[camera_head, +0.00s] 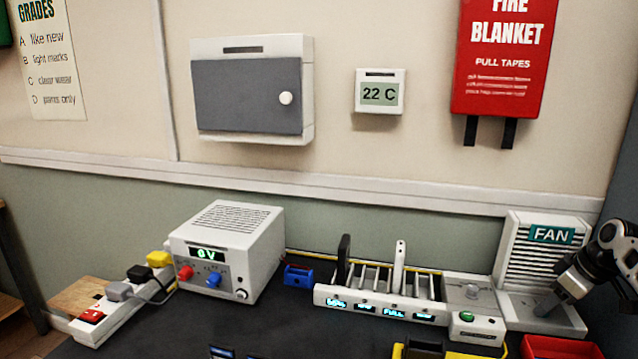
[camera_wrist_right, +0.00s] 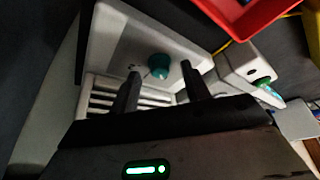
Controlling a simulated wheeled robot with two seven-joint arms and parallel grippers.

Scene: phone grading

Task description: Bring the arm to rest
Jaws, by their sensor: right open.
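My right gripper (camera_head: 550,300) comes in from the right edge in the head view. It points down over the base of the white fan unit (camera_head: 518,250). In the right wrist view the two dark fingers of this gripper (camera_wrist_right: 160,70) stand apart. A teal round piece (camera_wrist_right: 158,66) shows between and beyond them, over the pale fan base (camera_wrist_right: 110,45). I cannot tell whether the fingers touch it. My left gripper is not in view.
A slotted rack (camera_head: 370,312) holds a dark phone (camera_head: 344,258) and a white phone (camera_head: 399,265). A power supply (camera_head: 228,245) and a power strip (camera_head: 100,318) stand at left. A red tray (camera_head: 560,347) lies in front of the fan. The dark mat (camera_head: 270,325) has free room.

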